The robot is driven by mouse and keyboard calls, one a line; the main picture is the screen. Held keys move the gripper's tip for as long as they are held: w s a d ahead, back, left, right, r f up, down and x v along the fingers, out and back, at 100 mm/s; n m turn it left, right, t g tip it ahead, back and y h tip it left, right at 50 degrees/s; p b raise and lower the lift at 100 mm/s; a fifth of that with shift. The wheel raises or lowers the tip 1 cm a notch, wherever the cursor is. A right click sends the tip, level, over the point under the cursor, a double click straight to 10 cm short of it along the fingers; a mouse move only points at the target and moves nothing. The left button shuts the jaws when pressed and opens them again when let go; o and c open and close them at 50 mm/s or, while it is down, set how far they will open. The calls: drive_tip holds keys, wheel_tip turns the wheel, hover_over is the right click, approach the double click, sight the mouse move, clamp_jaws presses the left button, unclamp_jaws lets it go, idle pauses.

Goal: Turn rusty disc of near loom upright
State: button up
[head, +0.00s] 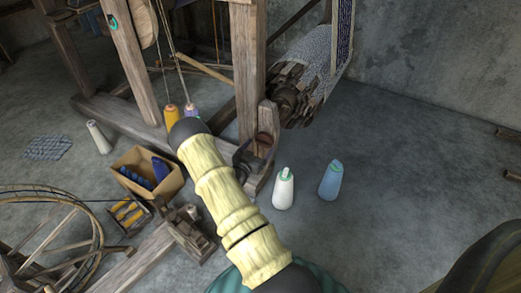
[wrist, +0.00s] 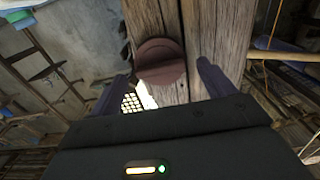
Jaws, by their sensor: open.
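A rusty reddish-brown disc (wrist: 160,62) is mounted on the face of the near loom's wooden upright (wrist: 215,35). A raised bar crosses the disc, lying roughly level and slightly tilted in the wrist view. My gripper (wrist: 161,72) is open, with one dark finger on each side of the disc; a gap shows between each finger and its rim. Whether the fingertips reach the disc's depth is unclear. In the head view, the upright (head: 247,75) stands in the middle, and a small reddish-brown round shape shows low on it. My arm partly covers that area.
A cardboard box (head: 148,172) and a spinning wheel (head: 50,240) are at the left. Floor at the right is mostly clear.

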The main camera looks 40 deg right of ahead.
drive_tip(key=shift+x, duration=1)
drive_tip(key=c, duration=0.9)
drive_tip(key=shift+o, duration=0.2)
